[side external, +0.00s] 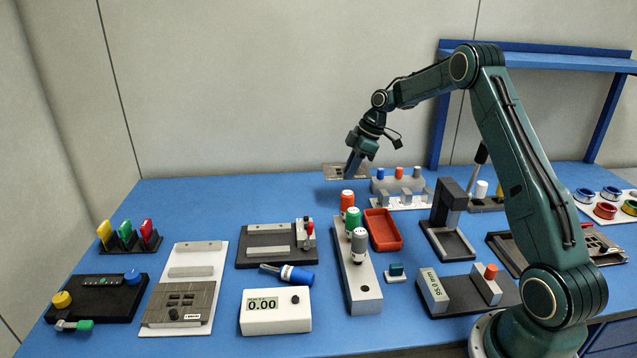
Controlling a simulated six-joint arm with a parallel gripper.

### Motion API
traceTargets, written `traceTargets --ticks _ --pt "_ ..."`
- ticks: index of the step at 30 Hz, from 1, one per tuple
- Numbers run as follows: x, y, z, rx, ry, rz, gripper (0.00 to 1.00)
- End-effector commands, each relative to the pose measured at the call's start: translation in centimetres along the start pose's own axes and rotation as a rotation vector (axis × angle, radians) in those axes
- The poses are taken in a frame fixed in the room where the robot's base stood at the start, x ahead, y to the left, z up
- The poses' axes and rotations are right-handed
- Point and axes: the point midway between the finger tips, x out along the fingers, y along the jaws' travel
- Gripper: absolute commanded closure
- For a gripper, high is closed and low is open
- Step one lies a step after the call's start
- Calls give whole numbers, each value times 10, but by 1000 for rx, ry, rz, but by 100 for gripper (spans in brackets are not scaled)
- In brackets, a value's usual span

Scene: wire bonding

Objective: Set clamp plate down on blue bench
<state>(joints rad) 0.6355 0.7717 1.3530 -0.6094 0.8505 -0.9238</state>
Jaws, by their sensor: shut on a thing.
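In the side external view my gripper (353,166) is shut on the clamp plate (334,171), a thin grey-brown plate. It is held roughly level near the back of the blue bench (230,203). The plate appears raised above the bench top, but the gap is hard to judge from this angle. The gripper covers part of the plate, and the fingertips are small in the picture.
A grey rack with coloured knobs (399,190) stands just right of the plate. A row of capped cylinders (357,270), a red tray (383,230) and a white meter (276,311) stand nearer. The bench's back left is clear.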

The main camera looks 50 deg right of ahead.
Motion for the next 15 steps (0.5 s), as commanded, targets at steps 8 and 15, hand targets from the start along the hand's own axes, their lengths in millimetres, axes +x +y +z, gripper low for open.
traceTargets --ticks 8,15 --pt "2 0 0 0 1 0 100" --pt "13 -1 5 1 0 -3 100"
